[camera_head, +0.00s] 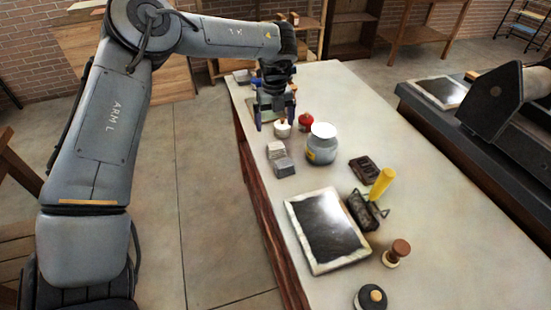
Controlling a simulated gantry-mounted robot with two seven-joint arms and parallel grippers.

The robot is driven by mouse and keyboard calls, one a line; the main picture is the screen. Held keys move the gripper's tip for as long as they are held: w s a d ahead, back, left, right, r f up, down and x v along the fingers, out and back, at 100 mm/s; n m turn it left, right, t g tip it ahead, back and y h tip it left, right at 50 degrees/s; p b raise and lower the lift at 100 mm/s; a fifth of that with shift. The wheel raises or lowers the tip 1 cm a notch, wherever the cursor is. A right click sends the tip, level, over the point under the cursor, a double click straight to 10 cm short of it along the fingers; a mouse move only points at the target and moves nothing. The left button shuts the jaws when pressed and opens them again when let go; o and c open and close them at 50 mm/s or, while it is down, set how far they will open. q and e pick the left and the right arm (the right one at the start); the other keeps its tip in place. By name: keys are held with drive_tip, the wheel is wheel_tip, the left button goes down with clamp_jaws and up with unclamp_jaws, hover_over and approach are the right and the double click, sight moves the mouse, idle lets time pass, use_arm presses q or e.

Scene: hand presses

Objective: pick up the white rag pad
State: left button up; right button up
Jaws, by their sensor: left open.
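A small white folded pad (276,150), which looks like the white rag pad, lies near the left edge of the pale worktable (440,215). A grey folded pad (284,168) lies just in front of it. My left gripper (275,119) points down over the table, beyond the white pad, with its blue-tipped fingers apart. A small round white item (282,130) with a brown top sits close below the fingers; I cannot tell whether they touch it. My right gripper is out of view.
A lidded grey jar (321,147) and a red item (306,122) stand right of the pads. Nearer are a framed dark slab (327,229), a yellow-handled roller (375,195), a wooden-handled tool (396,253) and a round dark tool (371,298). The table's right side is clear.

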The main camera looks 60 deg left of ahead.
use_arm(q)
drive_tip(key=shift+f, duration=0.55)
drive_tip(key=b, duration=0.2)
hover_over(276, 146)
wheel_tip(276, 146, down, 5)
drive_tip(key=shift+s+a+r, duration=0.1)
drive_tip(key=shift+a+r, duration=0.05)
drive_tip(key=shift+r, duration=0.05)
drive_tip(key=shift+f+b, duration=1.05)
drive_tip(key=shift+f, duration=1.5)
drive_tip(key=c, duration=1)
drive_tip(key=shift+c, duration=0.2)
drive_tip(key=shift+r, duration=0.15)
